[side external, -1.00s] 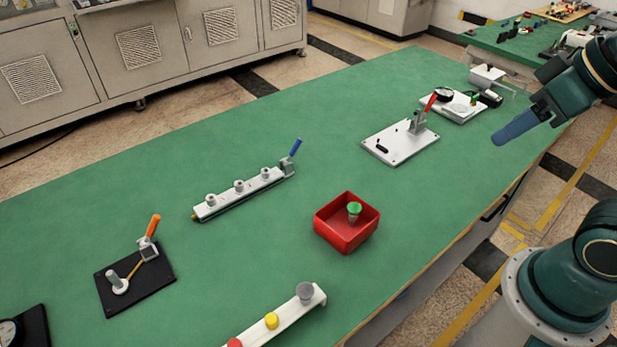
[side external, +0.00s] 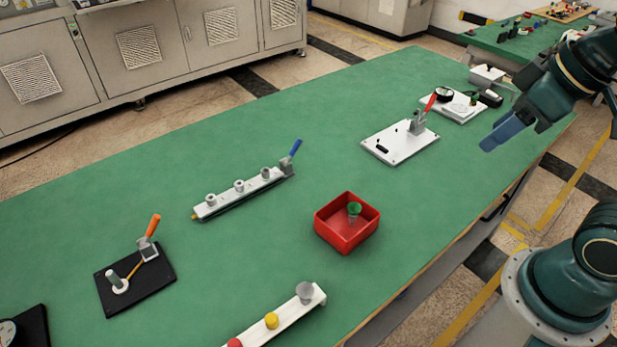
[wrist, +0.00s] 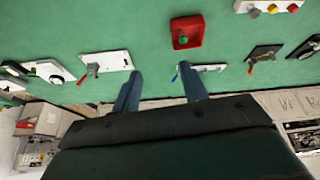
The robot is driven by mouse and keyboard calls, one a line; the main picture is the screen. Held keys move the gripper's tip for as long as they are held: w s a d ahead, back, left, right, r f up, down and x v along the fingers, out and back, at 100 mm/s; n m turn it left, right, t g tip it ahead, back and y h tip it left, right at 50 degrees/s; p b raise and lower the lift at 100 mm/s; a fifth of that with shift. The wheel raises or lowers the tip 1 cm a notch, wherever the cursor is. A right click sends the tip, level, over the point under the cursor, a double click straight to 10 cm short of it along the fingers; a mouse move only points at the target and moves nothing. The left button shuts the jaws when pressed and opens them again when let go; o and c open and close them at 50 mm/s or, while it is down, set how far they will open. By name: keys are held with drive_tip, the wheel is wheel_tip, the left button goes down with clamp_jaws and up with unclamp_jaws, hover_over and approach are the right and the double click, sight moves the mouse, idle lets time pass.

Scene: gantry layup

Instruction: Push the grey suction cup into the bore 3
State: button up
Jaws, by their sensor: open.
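The grey suction cup (side external: 305,291) sits upright at the right end of a white rack (side external: 290,316) at the bottom of the side view. A yellow cup (side external: 271,321) and a red cup (side external: 234,343) share that rack. A white bar (side external: 226,202) with three round grey bores along its top lies at the table's middle left, with a blue-handled clamp (side external: 290,160) at its right end. No bore numbers are legible. My gripper (side external: 487,147) is open and empty above the table's right edge, far from the rack. Both blue fingers (wrist: 160,85) show apart in the wrist view.
A red box (side external: 346,236) holding a green-topped cup (side external: 354,210) stands between rack and bar. A white plate with a red-handled clamp (side external: 401,143) lies at the back right. A black plate with an orange-handled clamp (side external: 136,288) lies at left.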

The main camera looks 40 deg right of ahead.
drive_tip(key=w+a+f+n+g+y, duration=0.4)
drive_tip(key=w+a+f+n, duration=0.15)
drive_tip(key=f+n, duration=0.4)
drive_tip(key=n+g+y, duration=0.1)
drive_tip(key=n+y, duration=0.6)
drive_tip(key=y, duration=0.3)
approach(316, 293)
drive_tip(key=shift+d+r, duration=0.8)
drive_tip(key=shift+r, duration=0.2)
drive_tip(key=shift+d+r, duration=0.85)
drive_tip(key=shift+r, duration=0.1)
drive_tip(key=shift+a, duration=0.1)
drive_tip(key=shift+x, duration=4.2)
drive_tip(key=shift+f, duration=0.2)
drive_tip(key=shift+x, duration=2.55)
